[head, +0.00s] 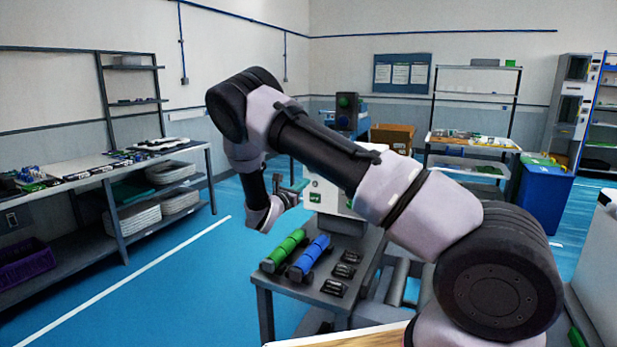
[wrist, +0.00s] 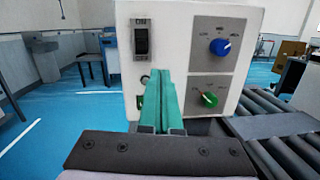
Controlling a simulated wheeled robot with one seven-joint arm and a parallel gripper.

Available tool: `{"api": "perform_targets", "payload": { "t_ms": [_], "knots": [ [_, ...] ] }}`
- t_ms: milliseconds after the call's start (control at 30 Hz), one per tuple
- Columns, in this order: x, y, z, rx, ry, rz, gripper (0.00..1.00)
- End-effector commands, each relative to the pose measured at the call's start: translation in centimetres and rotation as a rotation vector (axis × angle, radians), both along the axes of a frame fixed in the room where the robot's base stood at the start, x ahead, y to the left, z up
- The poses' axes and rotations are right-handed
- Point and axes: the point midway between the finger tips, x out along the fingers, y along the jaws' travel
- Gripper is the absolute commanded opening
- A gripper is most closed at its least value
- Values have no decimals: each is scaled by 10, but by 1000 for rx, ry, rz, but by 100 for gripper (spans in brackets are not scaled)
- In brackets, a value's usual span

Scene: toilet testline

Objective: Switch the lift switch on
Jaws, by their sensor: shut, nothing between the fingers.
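A white control box (wrist: 180,20) fills the middle of the wrist view. A black rocker switch (wrist: 141,40) sits on its upper left, with a small label above it that seems to read ON. No label names it as the lift switch. My gripper (wrist: 158,74) is shut and empty, its green fingers pointing at the box below and slightly right of the switch. A small round part left of the fingertips is partly hidden. I cannot tell whether the fingers touch the box.
Right of the switch are a blue knob (wrist: 220,47) and a green knob (wrist: 208,99). A roller conveyor (wrist: 285,145) runs at the right. In the head view, green (head: 284,249) and blue (head: 308,257) cylinders lie on the dark table before the box.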

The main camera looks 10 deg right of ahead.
Motion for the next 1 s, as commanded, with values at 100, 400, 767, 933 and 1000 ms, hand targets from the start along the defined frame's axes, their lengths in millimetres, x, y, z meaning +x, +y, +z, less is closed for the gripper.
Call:
{"api": "perform_targets", "payload": {
  "t_ms": [100,400,767,933,1000],
  "knots": [
    [5,17,-12,-64,11,57,0],
    [7,24,-16,-88,16,80,0],
    [25,9,-12,-85,13,74,0],
    [51,-10,-7,-86,15,74,0],
    [61,-17,-5,-85,15,74,0]
  ]
}}
